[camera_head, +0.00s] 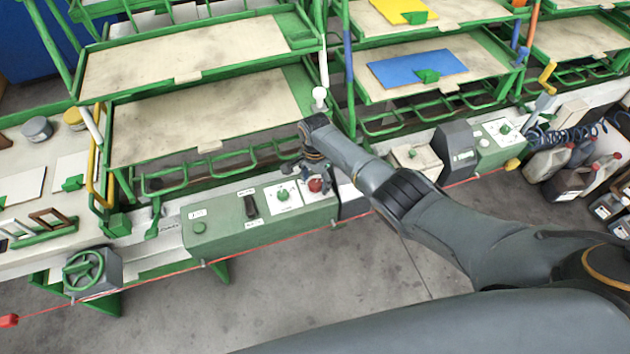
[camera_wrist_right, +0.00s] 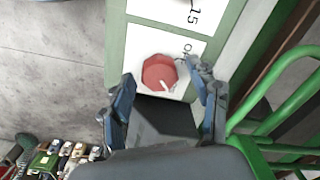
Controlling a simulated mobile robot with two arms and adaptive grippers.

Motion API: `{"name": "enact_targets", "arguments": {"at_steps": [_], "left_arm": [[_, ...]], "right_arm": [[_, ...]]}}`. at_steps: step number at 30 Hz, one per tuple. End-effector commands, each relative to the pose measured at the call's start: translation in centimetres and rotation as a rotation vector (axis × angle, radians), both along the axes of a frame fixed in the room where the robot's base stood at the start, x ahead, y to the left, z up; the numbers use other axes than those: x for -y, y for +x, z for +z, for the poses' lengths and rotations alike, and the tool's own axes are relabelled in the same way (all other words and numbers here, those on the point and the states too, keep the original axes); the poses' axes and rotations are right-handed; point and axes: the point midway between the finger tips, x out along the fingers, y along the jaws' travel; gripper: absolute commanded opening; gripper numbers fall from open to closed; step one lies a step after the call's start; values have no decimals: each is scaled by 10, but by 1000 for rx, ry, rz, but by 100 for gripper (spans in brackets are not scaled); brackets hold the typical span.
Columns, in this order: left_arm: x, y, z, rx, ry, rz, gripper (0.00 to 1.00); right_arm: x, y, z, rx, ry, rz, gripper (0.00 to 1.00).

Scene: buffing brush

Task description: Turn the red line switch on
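The red line switch (camera_head: 315,185) is a round red knob at the right end of the green control box (camera_head: 240,236). In the right wrist view the red knob (camera_wrist_right: 157,70) sits on a white plate, with a white pointer mark at its lower right and a partly hidden label beside it. My right gripper (camera_head: 308,163) is over the knob in the head view. In the wrist view its fingers (camera_wrist_right: 163,82) are spread either side of the knob with nothing between them; whether they touch it I cannot tell. My left gripper is not in view.
A green dial (camera_head: 283,195) and a black switch (camera_head: 251,206) are left of the knob. Green-framed shelves (camera_head: 205,118) stand behind the box. A red cord (camera_head: 150,283) runs along its front. Green rails (camera_wrist_right: 285,110) are close on the right in the wrist view. Floor in front is clear.

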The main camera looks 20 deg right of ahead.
Motion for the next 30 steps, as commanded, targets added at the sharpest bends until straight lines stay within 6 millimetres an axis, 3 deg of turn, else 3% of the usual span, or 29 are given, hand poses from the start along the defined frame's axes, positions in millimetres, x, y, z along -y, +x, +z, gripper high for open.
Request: {"name": "enact_targets", "arguments": {"at_steps": [8,13,24,30], "left_arm": [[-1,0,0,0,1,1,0],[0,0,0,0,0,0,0],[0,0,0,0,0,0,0],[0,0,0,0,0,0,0]], "right_arm": [[-1,-1,0,-2,2,2,61],[-1,-1,11,-1,2,3,61],[-1,0,83,3,2,2,61],[0,0,111,0,1,0,61]]}}
